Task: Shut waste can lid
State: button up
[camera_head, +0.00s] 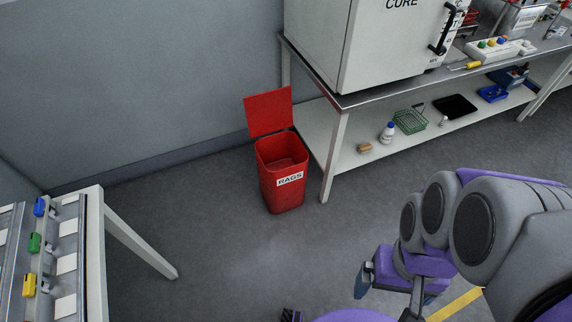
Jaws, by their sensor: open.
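The red waste can (282,187) stands upright on the floor, with a white label reading RAGS on its front. Its red lid (269,111) is open, standing up from the back rim towards the wall. The inside of the can shows and looks empty. My gripper (393,289) is at the lower right, in front of the can and well apart from it. It is open and I see nothing in it. Its far parts are partly hidden by my arm.
A metal workbench (337,145) stands right of the can, bearing a large white cabinet (360,45). Its lower shelf holds a bottle (387,133) and a green basket (410,120). Another table (95,235) is at the left. The floor before the can is clear.

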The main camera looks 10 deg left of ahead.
aim_at(269, 112)
jog(key=i+j, duration=0.45)
jog(key=j, duration=0.15)
jog(key=i+j, duration=0.45)
jog(key=j, duration=0.15)
jog(key=i+j, duration=0.45)
jog(key=j, duration=0.2)
jog(key=i+j, duration=0.45)
jog(key=j, duration=0.15)
